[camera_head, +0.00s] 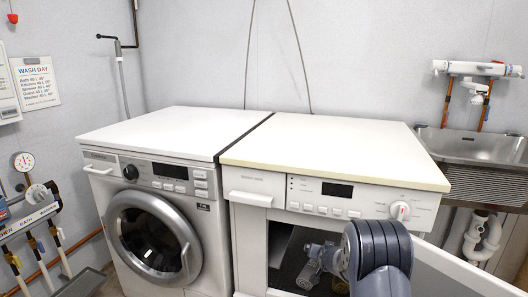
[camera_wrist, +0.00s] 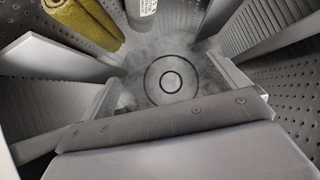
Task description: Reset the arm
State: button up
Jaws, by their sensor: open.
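My arm (camera_head: 378,255) reaches through the open front of the right-hand machine (camera_head: 262,200) in the head view. The fingertips are hidden there by the arm and the machine front. In the wrist view my gripper (camera_wrist: 168,80) is open and empty inside a perforated metal drum, facing its round back plate. A yellow rolled cloth (camera_wrist: 85,20) lies at the upper left of the drum, beyond the fingers. A pale grey roll (camera_wrist: 143,8) lies beside it at the top edge, partly cut off. The gripper appears apart from both.
The machine's door (camera_head: 455,272) stands open to the right, beside my arm. Ribs (camera_wrist: 255,32) stick out from the drum wall. A second washer (camera_head: 150,235) with a shut round door stands left. A metal sink (camera_head: 470,145) is at the right. Both machine tops are clear.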

jog(key=a+p+x, duration=0.1)
jog(key=p+x, duration=0.3)
jog(key=x, duration=0.4)
jog(key=s+a+b, duration=0.3)
jog(key=s+b, duration=0.1)
jog(key=s, duration=0.7)
jog(key=s+a+b, duration=0.3)
jog(key=s+b, duration=0.1)
jog(key=s, duration=0.7)
jog(key=shift+s+a, duration=0.2)
jog(key=shift+s, duration=0.1)
